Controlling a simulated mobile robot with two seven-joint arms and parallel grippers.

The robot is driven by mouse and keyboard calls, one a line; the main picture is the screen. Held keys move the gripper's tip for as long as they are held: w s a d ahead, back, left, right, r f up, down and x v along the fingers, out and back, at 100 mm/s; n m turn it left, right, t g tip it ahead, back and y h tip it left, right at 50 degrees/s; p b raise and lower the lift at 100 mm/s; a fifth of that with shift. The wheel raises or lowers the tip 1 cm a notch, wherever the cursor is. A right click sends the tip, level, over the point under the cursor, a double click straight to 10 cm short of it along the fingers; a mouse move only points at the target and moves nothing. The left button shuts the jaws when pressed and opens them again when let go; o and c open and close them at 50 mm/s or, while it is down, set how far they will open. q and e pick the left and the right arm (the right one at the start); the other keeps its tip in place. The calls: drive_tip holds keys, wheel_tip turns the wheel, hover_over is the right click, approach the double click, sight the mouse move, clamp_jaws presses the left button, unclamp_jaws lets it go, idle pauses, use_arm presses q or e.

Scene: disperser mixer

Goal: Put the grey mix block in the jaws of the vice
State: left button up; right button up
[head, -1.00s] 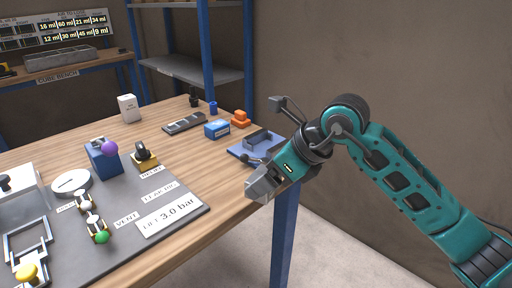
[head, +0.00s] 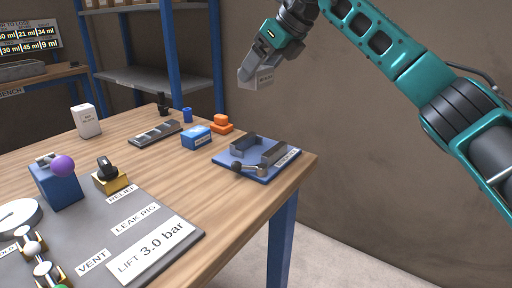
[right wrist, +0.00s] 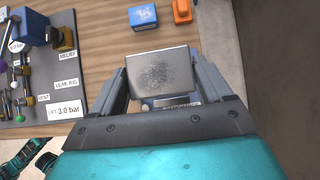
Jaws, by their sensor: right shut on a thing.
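The grey mix block (head: 263,79) is in my right gripper (head: 256,70), which is shut on it. The block is up in the air, above and behind the vice in the head view. In the right wrist view the block (right wrist: 162,76) shows a speckled grey face between the two fingers. The vice (head: 225,159) has a blue base and two grey jaws with an empty gap between them. It sits at the table's right corner, with a black-knobbed handle (head: 237,166) at its front. In the right wrist view the block hides most of the vice.
The leak rig board (head: 150,222) lies at the front left. A blue-post shelf (head: 160,75) stands behind the table.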

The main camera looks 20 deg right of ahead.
wheel_tip(320, 180, down, 12)
drive_tip(key=b, duration=0.2)
drive_tip(key=shift+b, duration=0.35)
wheel_tip(320, 180, down, 4)
drive_tip(key=shift+f+b, duration=0.25)
drive_tip(key=shift+b, duration=0.3)
drive_tip(key=shift+f, duration=0.25)
drive_tip(key=shift+r, duration=0.1)
drive_tip(key=o, duration=1.4)
